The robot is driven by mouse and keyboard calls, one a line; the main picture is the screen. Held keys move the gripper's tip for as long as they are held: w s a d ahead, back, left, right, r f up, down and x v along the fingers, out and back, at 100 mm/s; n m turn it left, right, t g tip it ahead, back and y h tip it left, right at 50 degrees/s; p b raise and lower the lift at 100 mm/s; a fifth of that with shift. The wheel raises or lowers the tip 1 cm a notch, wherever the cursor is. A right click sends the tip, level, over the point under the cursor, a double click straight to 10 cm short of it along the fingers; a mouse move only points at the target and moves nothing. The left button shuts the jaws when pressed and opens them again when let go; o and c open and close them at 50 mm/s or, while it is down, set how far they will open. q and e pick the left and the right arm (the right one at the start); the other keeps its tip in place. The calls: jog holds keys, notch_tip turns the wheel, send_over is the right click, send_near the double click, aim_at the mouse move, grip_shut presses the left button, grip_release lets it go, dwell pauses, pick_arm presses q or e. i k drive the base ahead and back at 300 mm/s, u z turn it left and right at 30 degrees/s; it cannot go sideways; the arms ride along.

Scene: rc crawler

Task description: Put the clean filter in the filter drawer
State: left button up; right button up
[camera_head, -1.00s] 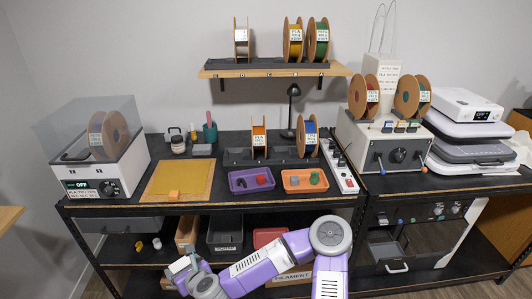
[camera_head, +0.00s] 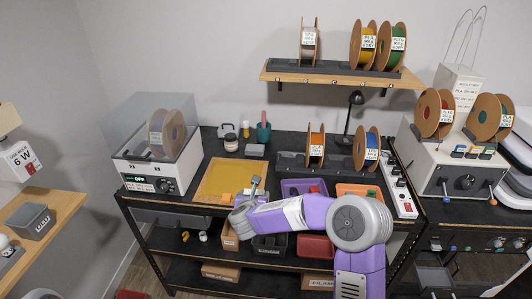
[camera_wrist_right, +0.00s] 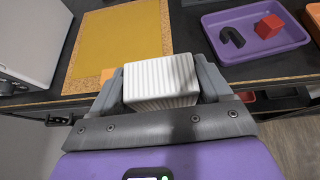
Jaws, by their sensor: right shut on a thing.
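The clean filter (camera_wrist_right: 160,78), a white pleated block, is held between the fingers of my right gripper (camera_wrist_right: 160,88) in the right wrist view. In the head view my right gripper (camera_head: 250,192) is near the front edge of the yellow mat (camera_head: 228,178), and the filter is too small there to make out clearly. A grey open drawer (camera_head: 433,281) shows low at the right in the head view, partly cut by the frame; I cannot tell whether it is the filter drawer. My left gripper is not in view.
A dryer box (camera_head: 158,172) stands at the bench's left end. A purple tray (camera_wrist_right: 262,52) with red and black pieces and an orange tray (camera_head: 352,190) stand right of the mat. A wooden shelf (camera_head: 62,212) with a grey box (camera_head: 31,220) is at far left.

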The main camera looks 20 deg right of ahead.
aim_at(434, 280)
jog(key=i, duration=1.35)
